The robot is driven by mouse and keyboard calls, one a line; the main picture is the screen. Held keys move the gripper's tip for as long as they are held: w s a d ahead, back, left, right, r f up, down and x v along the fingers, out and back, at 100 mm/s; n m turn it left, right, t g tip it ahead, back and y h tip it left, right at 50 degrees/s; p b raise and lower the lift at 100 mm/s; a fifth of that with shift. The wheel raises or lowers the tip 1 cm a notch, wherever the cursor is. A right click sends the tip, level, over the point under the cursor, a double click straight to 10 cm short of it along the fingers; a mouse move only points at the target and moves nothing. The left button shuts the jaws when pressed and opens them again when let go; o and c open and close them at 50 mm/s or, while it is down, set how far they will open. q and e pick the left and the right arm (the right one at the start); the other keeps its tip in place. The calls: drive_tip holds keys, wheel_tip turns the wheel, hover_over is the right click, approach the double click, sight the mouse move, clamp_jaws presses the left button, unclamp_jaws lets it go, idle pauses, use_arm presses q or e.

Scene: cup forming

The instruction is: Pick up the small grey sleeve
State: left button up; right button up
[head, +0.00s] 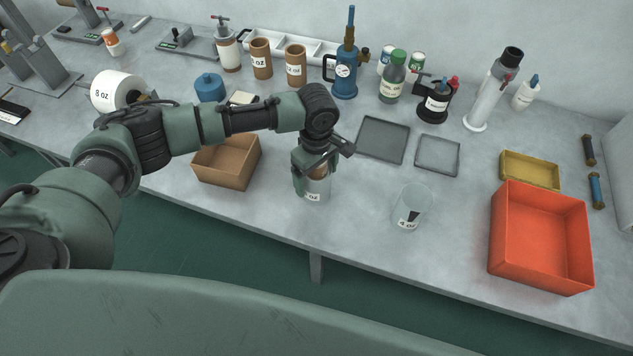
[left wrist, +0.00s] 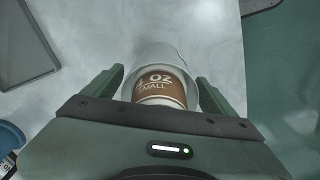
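My left gripper (head: 316,168) points down over a pale grey, see-through sleeve (head: 313,190) with an "oz" label near the table's front. In the left wrist view, a brown piece marked "4 OZ SMALL" (left wrist: 158,84) shows inside the pale sleeve (left wrist: 158,56). The two fingers (left wrist: 160,92) stand on either side, very close to it. I cannot tell whether they touch or grip it. A second see-through grey vessel (head: 411,208) marked "4 oz" stands upright to the right, apart from the gripper. My right gripper is not in view.
A brown open box (head: 228,164) stands left of the gripper, and an orange bin (head: 540,238) at the right. Two flat grey trays (head: 383,139) lie behind. Bottles, brown cylinders (head: 295,66) and a blue pump (head: 345,73) line the back.

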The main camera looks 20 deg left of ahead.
use_arm(q)
drive_tip(key=c, duration=1.1)
drive_tip(key=shift+o, duration=0.2)
drive_tip(key=shift+r, duration=0.15)
